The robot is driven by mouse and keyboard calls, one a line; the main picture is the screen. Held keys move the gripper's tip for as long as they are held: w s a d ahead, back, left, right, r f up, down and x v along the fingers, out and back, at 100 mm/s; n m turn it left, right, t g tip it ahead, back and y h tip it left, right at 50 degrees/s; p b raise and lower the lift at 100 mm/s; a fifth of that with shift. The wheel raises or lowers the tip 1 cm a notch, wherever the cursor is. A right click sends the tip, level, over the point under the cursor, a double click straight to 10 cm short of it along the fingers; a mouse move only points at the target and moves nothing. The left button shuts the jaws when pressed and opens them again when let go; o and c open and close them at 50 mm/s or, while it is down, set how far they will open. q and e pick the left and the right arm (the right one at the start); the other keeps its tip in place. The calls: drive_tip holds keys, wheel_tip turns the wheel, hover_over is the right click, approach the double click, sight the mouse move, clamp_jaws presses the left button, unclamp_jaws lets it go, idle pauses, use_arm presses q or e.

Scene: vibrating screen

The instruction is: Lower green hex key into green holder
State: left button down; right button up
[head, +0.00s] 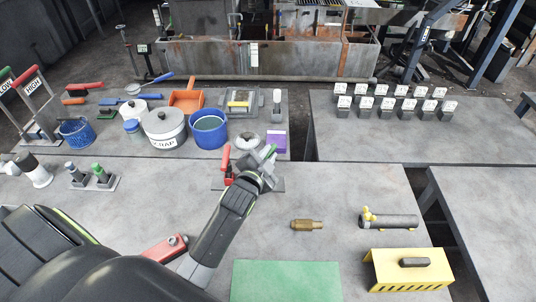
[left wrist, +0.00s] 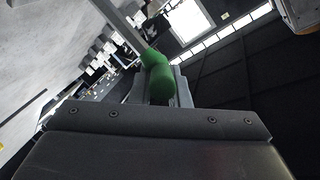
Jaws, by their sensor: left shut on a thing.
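The green hex key (head: 269,152) shows as a small green piece at the tip of my left gripper (head: 262,169) in the head view. In the left wrist view its rounded green handle (left wrist: 158,75) sits between the fingers of the left gripper (left wrist: 158,92), which is shut on it. The gripper is above or beside a grey base plate (head: 278,185) that also carries a red-handled tool (head: 228,166) to its left. I cannot make out the green holder; the gripper covers part of the plate. My right gripper is not in view.
Behind the gripper stand a white dish (head: 248,140), a purple box (head: 276,142), a blue bucket (head: 209,130) and a scrap pot (head: 164,130). A green mat (head: 286,281), brass piece (head: 307,225) and yellow stand (head: 409,268) are in front.

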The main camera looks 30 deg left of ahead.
use_arm(q)
drive_tip(key=shift+f+b, duration=0.4)
drive_tip(key=shift+f, duration=0.3)
drive_tip(key=c, duration=1.3)
unclamp_jaws()
drive_tip(key=shift+r, duration=0.1)
drive_tip(key=s+d+r+b, duration=0.1)
drive_tip(key=s, duration=0.7)
drive_tip(key=s+r+b, duration=0.2)
drive_tip(key=s, duration=0.7)
drive_tip(key=shift+d, duration=0.35)
drive_tip(key=shift+f, duration=0.1)
